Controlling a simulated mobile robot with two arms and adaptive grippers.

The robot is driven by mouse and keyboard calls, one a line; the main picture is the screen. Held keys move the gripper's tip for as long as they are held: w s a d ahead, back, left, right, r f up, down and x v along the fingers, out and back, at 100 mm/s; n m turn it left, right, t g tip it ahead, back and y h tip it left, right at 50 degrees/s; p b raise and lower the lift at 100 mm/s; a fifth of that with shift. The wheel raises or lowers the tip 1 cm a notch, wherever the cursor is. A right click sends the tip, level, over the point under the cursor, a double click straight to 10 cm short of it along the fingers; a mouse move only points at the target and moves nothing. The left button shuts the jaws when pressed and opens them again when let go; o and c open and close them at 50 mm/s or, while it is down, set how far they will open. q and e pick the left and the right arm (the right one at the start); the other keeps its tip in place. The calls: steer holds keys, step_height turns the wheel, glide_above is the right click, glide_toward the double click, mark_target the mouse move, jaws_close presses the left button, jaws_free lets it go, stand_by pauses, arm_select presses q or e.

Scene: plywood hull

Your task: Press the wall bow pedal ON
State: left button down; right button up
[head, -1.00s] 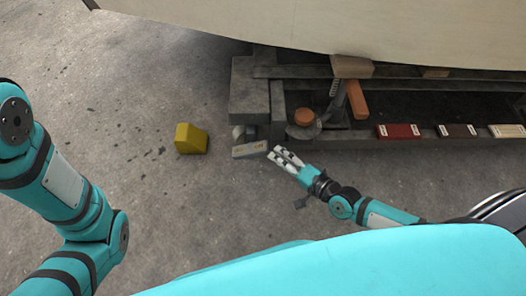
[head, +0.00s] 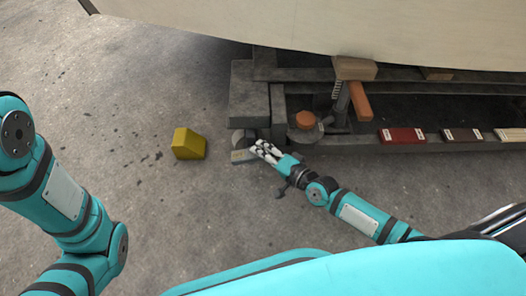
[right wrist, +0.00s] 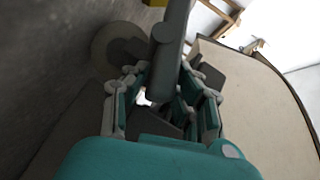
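The bow pedal (head: 241,156) is a small grey block with orange lettering on top, on the floor at the left end of the dark frame under the hull. My right gripper (head: 259,149) reaches in from the right, and its fingertips hide the right part of the pedal. I cannot tell whether they touch it. A round grey part (head: 240,138) sits just behind the pedal. My left arm shows at the left; its gripper is out of view.
A yellow block (head: 188,143) stands on the floor left of the pedal. The dark frame (head: 248,105) carries an orange-capped part (head: 305,120), a red box (head: 401,135) and other small boxes. The pale hull (head: 300,25) overhangs it. The floor at the left is open.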

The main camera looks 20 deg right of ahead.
jaws_close()
steer(key=b, duration=0.2)
steer(key=f+m+y+b, duration=0.1)
steer(key=b, duration=0.2)
steer(key=shift+d+f+t, duration=0.2)
steer(key=shift+f+t, duration=0.05)
steer(key=shift+t, duration=0.15)
steer(key=shift+m+t+y+b, duration=0.3)
steer(key=shift+m+t+b, duration=0.05)
steer(key=shift+m+t, duration=0.15)
steer(key=shift+s+f+m+t+y, duration=0.1)
steer(key=shift+f+m+t+y, duration=0.2)
steer(key=shift+m+t, duration=0.4)
steer(key=shift+s+f+m+t+y, duration=0.1)
steer(key=shift+f+m+t+y, duration=0.15)
steer(key=shift+m+t, duration=0.4)
steer(key=shift+m, duration=0.25)
steer(key=o, duration=0.5)
jaws_free()
steer(key=shift+w+d, duration=0.1)
